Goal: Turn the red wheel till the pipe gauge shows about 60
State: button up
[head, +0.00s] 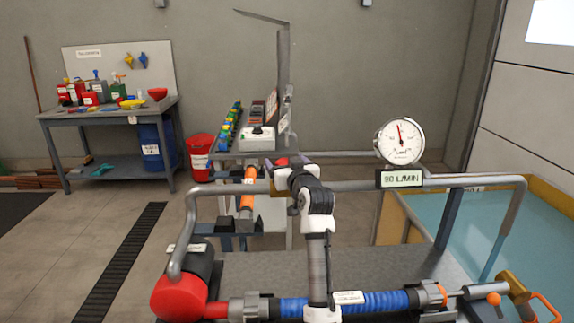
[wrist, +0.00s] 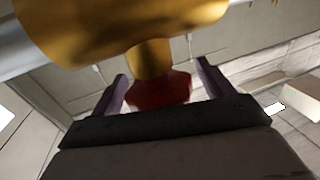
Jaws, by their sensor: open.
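The pipe gauge (head: 398,140) is a round white dial on the pipe, right of centre in the head view. Its red needle points nearly straight up, slightly left; its numbers are too small to read. A plate (head: 402,179) below it reads "90 L/MIN". In the wrist view a dark red part, seemingly the red wheel (wrist: 160,92), sits below a brass valve body (wrist: 120,30). My gripper (wrist: 162,70) is open, with one purple finger on each side of the red part and visible gaps. In the head view my arm hides the wheel.
The grey pipe (head: 350,186) runs across the front above a metal bench. A blue hose (head: 295,306) and a red pump end (head: 180,297) lie below. A water tank (head: 530,225) is at right. Floor at left is mostly clear.

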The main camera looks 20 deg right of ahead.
jog(key=s+b, duration=0.3)
jog(key=s, duration=1.1)
jog(key=shift+b, duration=0.35)
jog(key=shift+w+a, duration=0.1)
